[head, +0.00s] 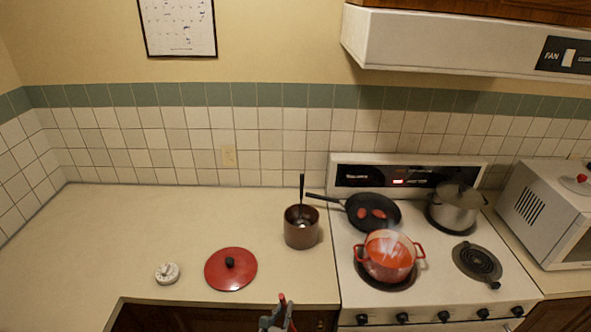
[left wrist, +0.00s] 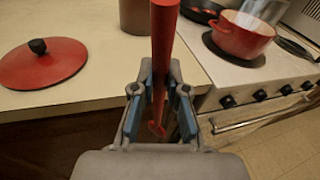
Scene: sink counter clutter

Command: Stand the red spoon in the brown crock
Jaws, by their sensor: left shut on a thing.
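The brown crock (head: 301,238) stands on the counter just left of the stove, with a dark-handled utensil (head: 302,188) upright in it. Its lower side shows at the top of the left wrist view (left wrist: 133,16). My left gripper (head: 278,318) is at the bottom of the head view, in front of the counter edge and nearer than the crock. It is shut on the red spoon (left wrist: 164,40), which runs lengthwise between the fingers in the left wrist view. Only a small red part of the spoon (head: 282,299) shows in the head view. My right gripper is out of view.
A red lid (head: 231,270) with a black knob and a small white round object (head: 167,273) lie on the counter left of the crock. A black pan (head: 373,211), a steaming red pot (head: 387,258) and a steel pot (head: 456,208) sit on the stove.

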